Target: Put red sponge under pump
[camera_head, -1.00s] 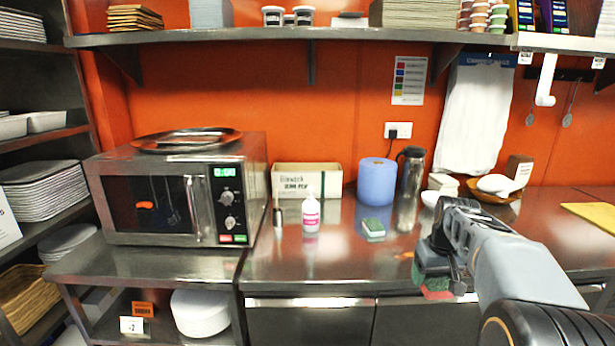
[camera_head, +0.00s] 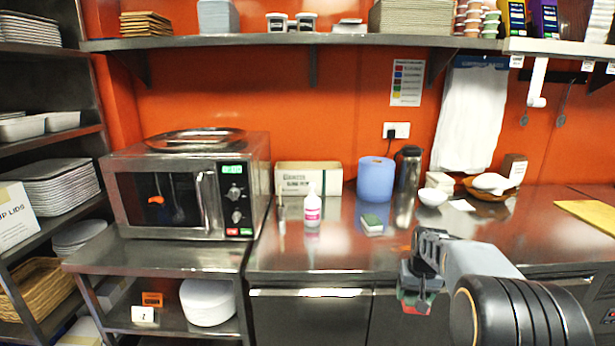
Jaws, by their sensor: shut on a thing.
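My gripper (camera_head: 420,284) is in front of the counter's front edge, right of centre. It is shut on a red sponge (camera_head: 416,307) with a dark green layer, mostly hidden by the jaws. A steel pump flask (camera_head: 407,184) with a dark top stands upright on the counter near the wall, behind my gripper and apart from it. A white bottle (camera_head: 312,211) with a pink label and narrow top stands farther left. I cannot tell which of these is the pump.
A green and pale sponge (camera_head: 372,224) lies on the steel counter (camera_head: 330,250). A blue paper roll (camera_head: 376,181) and a carton (camera_head: 308,178) stand behind it. A microwave (camera_head: 180,190) stands left. White bowls (camera_head: 432,196) are at right. The front middle counter is clear.

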